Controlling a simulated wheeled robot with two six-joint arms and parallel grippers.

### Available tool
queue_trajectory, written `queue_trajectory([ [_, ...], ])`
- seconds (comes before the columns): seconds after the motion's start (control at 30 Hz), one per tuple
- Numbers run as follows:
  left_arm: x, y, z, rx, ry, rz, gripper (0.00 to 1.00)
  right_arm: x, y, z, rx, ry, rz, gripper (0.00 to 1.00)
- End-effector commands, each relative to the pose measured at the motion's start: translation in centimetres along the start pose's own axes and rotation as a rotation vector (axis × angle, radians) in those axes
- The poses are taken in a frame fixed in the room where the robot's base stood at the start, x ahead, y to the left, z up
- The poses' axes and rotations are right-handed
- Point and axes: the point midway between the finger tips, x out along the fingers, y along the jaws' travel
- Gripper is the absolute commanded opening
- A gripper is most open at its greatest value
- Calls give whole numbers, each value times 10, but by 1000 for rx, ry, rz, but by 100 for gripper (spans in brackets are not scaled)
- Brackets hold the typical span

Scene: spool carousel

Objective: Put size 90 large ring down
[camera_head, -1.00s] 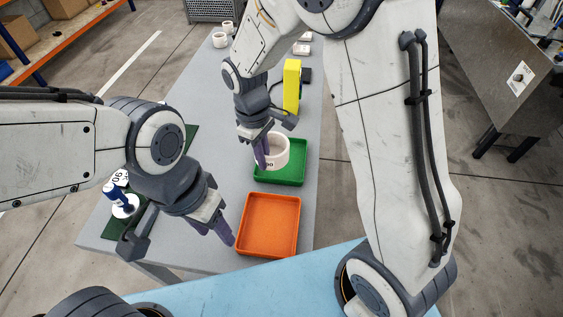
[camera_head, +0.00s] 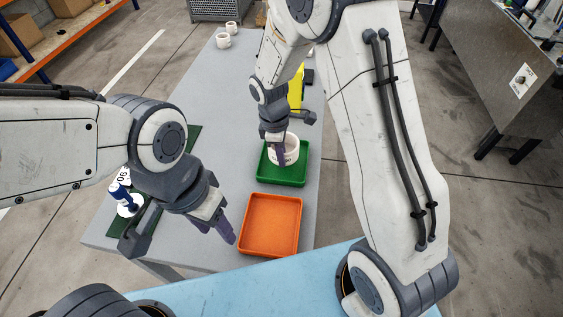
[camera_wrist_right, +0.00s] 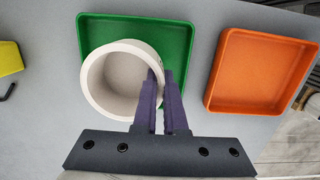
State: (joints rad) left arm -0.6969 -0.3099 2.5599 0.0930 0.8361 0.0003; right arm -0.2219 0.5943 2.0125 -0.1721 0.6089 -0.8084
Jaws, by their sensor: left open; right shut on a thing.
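The large white ring (camera_head: 291,150) is at the green tray (camera_head: 299,179) in the head view. In the right wrist view the ring (camera_wrist_right: 96,92) overlaps the left and middle of the green tray (camera_wrist_right: 183,32), and its open top faces the camera. My right gripper (camera_head: 281,160) is shut on the ring's wall, one finger inside and one outside; its fingers (camera_wrist_right: 163,88) show this in the wrist view. I cannot tell whether the ring touches the tray floor. My left gripper (camera_head: 225,234) is open and empty, left of the orange tray.
An orange tray (camera_head: 270,225) stands empty nearer to me, beside the green one. A blue-and-white spindle (camera_head: 124,203) stands on a dark green mat at the left. A yellow block (camera_head: 297,92) stands behind the green tray. Small white rings (camera_head: 223,40) are at the far end.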

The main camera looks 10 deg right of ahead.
Motion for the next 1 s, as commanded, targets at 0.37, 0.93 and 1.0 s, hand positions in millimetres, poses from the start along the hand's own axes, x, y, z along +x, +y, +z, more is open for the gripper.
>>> queue_trajectory([
  [0.37, -8, 1, 0, 0, 0, 0, 50, 36, -1, -4, -1, 0, -1, 0],
  [0.93, -7, 0, 0, 0, 0, 0, 50, 37, -1, -5, 0, -1, -2, 38],
  [1.0, -8, 1, 0, 0, 0, 0, 50, 36, -1, -4, 0, 0, -2, 38],
])
